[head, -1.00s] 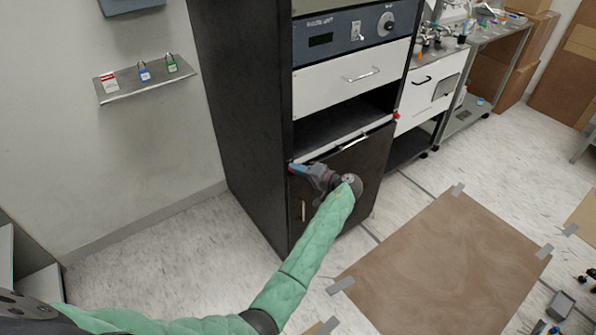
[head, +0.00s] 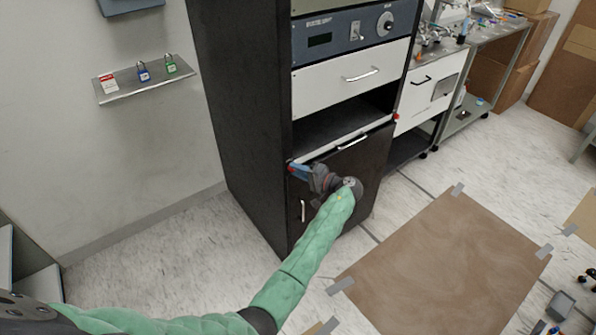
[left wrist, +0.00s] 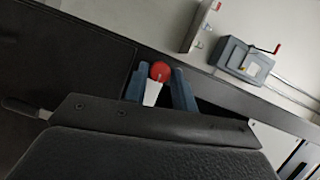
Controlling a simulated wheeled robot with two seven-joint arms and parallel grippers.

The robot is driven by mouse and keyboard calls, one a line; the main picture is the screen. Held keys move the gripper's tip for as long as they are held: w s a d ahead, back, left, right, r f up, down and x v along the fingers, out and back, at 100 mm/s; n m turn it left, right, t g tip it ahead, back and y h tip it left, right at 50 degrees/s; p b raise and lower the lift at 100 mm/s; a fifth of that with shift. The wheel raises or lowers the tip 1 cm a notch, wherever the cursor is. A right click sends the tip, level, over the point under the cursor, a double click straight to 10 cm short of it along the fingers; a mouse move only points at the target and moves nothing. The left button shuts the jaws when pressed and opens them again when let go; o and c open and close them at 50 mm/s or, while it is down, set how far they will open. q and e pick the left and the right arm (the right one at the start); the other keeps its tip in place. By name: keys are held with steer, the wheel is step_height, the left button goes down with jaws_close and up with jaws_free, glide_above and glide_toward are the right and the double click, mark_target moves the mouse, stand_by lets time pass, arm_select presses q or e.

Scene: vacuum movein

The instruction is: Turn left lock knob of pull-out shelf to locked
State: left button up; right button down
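The left lock knob (left wrist: 160,71) is a small red ball at the left end of the pull-out shelf's front edge. A strip of the white shelf front (left wrist: 152,93) shows below it. In the left wrist view my left gripper (left wrist: 160,78) has its blue-grey fingers on either side of the knob, at fingertip depth. The gap looks about as wide as the knob; I cannot tell whether they touch it. In the head view my left gripper (head: 300,172) is at the shelf's left front corner and mostly hides the knob. The shelf's handle (head: 352,143) shows. My right gripper is out of view.
The right red knob (head: 396,117) shows at the shelf's other end. A white drawer (head: 330,85) is above the shelf, a dark cabinet door (head: 365,168) below. A wall ledge (head: 150,88) with padlocks is at left. Open floor lies left of the cabinet.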

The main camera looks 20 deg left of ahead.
arm_select(q)
steer(key=o, duration=0.3)
